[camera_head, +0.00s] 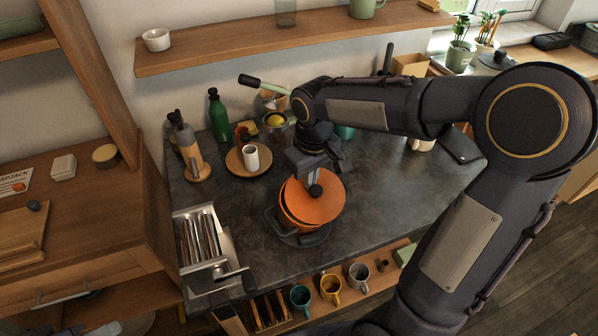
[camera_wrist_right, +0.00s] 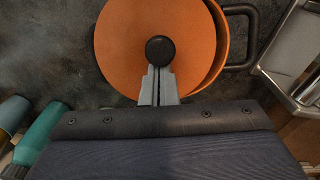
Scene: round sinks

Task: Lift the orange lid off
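The orange lid (camera_head: 322,208) has a round black knob (camera_head: 315,190) and sits over an orange pot (camera_head: 286,212) with dark handles. The lid looks tilted and shifted to the right of the pot, with the pot's rim and wall showing on its left. My right gripper (camera_head: 311,178) reaches down to the knob. In the right wrist view, its two fingers (camera_wrist_right: 158,80) are close together at the knob (camera_wrist_right: 160,50), shut on the lid (camera_wrist_right: 125,40). The pot's wall (camera_wrist_right: 219,35) and one handle show beside the lid. My left gripper is out of view.
A wooden plate (camera_head: 236,162) with a white cup (camera_head: 251,157) stands behind the pot, near a green bottle (camera_head: 218,115). A metal cutlery tray (camera_head: 203,240) is at the left. Mugs (camera_head: 330,287) sit on a shelf below the front edge. The dark counter (camera_head: 390,190) is clear to the right.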

